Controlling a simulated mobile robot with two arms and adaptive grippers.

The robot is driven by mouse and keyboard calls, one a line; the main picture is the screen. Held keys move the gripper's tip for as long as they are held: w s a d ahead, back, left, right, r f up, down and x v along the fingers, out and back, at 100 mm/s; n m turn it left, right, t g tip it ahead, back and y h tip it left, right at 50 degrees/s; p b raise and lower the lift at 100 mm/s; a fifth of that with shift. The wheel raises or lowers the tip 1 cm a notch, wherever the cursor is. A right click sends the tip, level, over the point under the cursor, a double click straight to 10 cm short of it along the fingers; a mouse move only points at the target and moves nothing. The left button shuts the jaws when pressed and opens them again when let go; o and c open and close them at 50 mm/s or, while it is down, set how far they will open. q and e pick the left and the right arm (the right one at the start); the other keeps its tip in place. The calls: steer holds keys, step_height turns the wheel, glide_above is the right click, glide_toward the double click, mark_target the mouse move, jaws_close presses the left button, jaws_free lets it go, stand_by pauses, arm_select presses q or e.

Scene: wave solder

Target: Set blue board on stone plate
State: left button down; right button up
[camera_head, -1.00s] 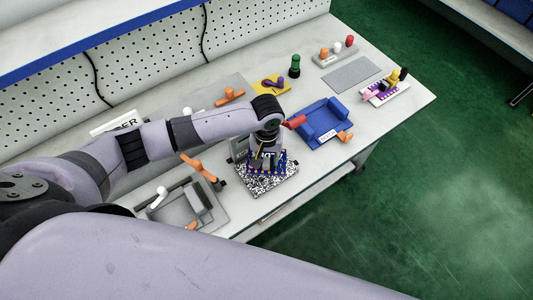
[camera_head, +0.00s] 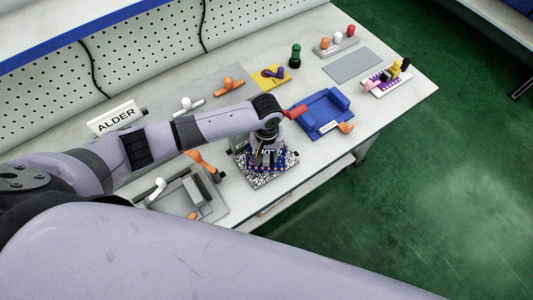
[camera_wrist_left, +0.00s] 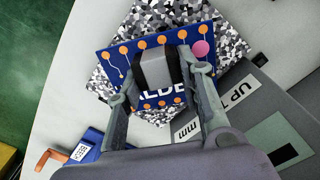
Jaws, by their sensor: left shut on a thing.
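My left gripper (camera_head: 266,150) is shut on the blue board (camera_wrist_left: 160,72). The board has rows of orange round pads, a pink round spot at one corner and white lettering partly hidden behind the fingers. In the head view the board (camera_head: 280,164) shows below my gripper. The stone plate (camera_head: 262,181), speckled black and white, lies under the board near the table's front edge. In the left wrist view the plate (camera_wrist_left: 205,12) shows around the board, turned at an angle to it. I cannot tell whether board and plate touch. My right gripper is not in view.
A blue cradle (camera_head: 321,111) with red and orange handles stands right of the plate. A grey fixture (camera_head: 190,199) with orange and white handles stands left of it. Behind are a yellow plate (camera_head: 262,76), a green peg (camera_head: 295,57) and an ALDER sign (camera_head: 115,118).

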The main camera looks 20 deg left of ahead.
mark_target(266, 155)
arm_select(q)
steer(key=shift+f, duration=0.45)
steer(key=c, duration=1)
jaws_free()
steer(key=shift+c, duration=0.2)
steer(key=shift+r, duration=0.1)
step_height(266, 155, up, 12)
